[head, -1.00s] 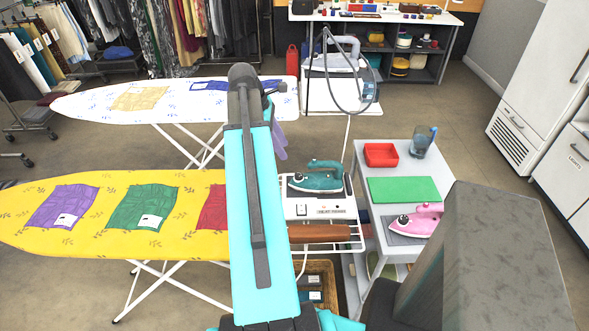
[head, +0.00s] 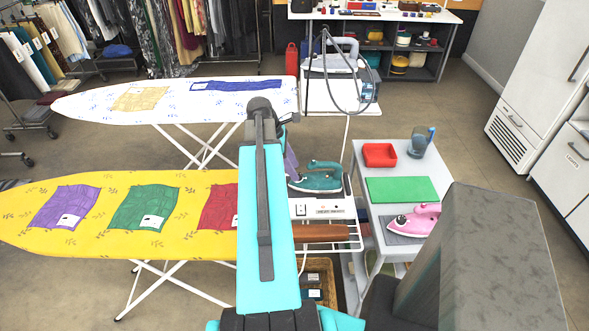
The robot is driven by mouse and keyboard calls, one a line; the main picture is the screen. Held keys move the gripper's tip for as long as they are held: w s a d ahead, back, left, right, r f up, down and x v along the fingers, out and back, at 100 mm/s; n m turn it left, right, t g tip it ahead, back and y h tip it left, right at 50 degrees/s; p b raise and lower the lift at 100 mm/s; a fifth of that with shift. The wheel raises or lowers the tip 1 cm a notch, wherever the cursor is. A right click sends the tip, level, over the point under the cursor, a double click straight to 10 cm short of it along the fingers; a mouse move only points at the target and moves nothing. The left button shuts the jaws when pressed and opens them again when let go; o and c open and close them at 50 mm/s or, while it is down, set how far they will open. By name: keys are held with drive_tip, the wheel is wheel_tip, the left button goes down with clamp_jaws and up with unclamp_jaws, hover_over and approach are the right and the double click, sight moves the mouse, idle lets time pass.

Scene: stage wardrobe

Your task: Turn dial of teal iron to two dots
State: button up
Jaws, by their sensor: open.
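The teal iron (head: 320,179) lies on the white rest at the right end of the yellow ironing board in the head view. Its left end is partly covered by my gripper and arm. Its dial and dot marks are too small or hidden to make out. My gripper (head: 290,164) shows only in part, as a purple finger just left of the iron and behind my arm. It is open, and no object shows in it. I cannot tell whether it touches the iron.
A power strip (head: 325,210) and a brown roll (head: 325,232) sit in front of the iron. A white ironing board (head: 140,112) stands behind.

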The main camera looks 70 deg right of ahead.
drive_tip(key=shift+x, duration=0.85)
drive_tip(key=c, duration=1.1)
drive_tip(key=shift+o, duration=0.2)
